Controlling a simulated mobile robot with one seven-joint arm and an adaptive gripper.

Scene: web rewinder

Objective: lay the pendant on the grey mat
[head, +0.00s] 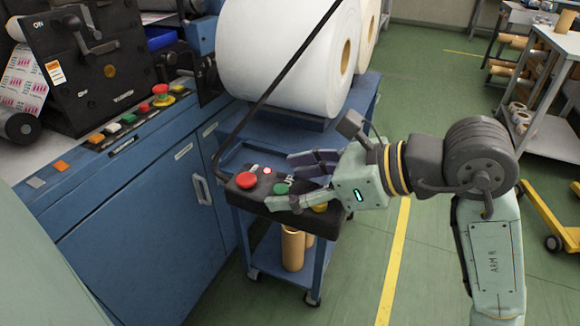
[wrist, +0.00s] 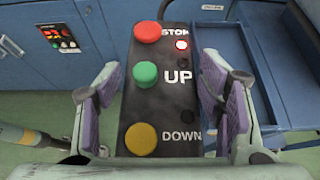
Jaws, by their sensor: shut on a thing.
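The pendant (head: 246,181) is a black box with a red STOP, a green UP and a yellow DOWN button. A black cable runs from its far end up past the paper roll. My gripper (head: 290,182) is shut on the pendant, one finger along each long side, above the near end of the blue cart. In the wrist view the pendant (wrist: 160,105) lies between the purple finger pads of my gripper (wrist: 163,88), buttons facing the camera. A small red light glows beside STOP. I cannot make out a grey mat in either view.
The blue cart (head: 230,135) bears a large white paper roll (head: 285,55) behind the pendant. A blue machine cabinet (head: 150,200) with a button panel stands at left. A grey rack table (head: 555,45) stands far right. Green floor lies open between.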

